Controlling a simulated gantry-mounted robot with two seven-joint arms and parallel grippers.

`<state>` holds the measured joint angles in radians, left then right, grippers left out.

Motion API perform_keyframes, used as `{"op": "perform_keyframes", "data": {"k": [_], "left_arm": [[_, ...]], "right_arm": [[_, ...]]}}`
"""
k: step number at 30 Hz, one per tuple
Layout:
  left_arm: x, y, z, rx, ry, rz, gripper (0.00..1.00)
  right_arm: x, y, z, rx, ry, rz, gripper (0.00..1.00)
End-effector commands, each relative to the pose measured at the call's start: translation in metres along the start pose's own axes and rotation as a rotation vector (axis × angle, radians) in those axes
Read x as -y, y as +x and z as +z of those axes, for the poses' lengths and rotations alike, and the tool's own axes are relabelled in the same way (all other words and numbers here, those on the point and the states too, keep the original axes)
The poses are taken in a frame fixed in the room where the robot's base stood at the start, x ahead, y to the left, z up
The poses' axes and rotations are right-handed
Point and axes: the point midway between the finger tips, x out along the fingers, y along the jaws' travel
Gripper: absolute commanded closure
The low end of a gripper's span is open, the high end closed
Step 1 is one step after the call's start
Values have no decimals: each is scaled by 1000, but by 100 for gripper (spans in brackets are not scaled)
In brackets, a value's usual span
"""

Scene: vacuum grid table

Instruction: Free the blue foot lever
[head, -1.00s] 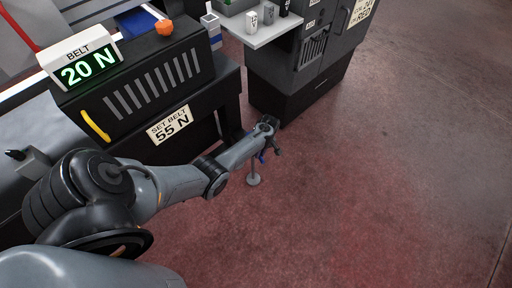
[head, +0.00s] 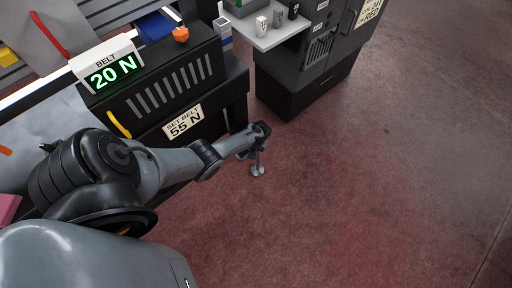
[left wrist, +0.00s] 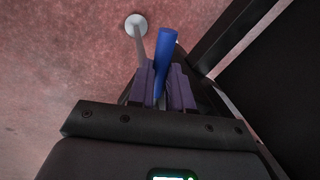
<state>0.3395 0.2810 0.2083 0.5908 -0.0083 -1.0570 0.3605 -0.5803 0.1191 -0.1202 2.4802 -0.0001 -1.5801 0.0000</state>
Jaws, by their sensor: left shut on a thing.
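The blue foot lever (left wrist: 165,50) shows in the left wrist view as a blue rod between the two fingers of my left gripper (left wrist: 163,90). The gripper is shut on it. In the head view my left gripper (head: 257,140) is low beside the machine's front right leg, and only a small bit of blue (head: 243,155) shows under it. A grey post with a round foot (head: 257,171) stands on the floor just below the gripper. It also shows beside the lever in the left wrist view (left wrist: 136,25). My right gripper is not in view.
The black belt machine (head: 160,90) carries a display (head: 112,72) reading "BELT 20 N" and a label (head: 184,122) reading "SET BELT 55 N". The red floor to the right is clear.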

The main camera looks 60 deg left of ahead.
Motion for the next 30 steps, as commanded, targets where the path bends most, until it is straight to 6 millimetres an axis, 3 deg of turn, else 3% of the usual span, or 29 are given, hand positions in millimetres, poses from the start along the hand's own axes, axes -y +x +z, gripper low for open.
{"op": "perform_keyframes", "data": {"k": [23,24,28,30], "left_arm": [[7,2,0,-21,100,0,100],[7,2,0,-21,100,0,75],[7,2,0,-21,99,0,55],[7,2,0,-21,99,0,55]], "right_arm": [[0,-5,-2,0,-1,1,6],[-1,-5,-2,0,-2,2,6],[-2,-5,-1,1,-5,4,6],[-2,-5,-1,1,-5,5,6]]}}
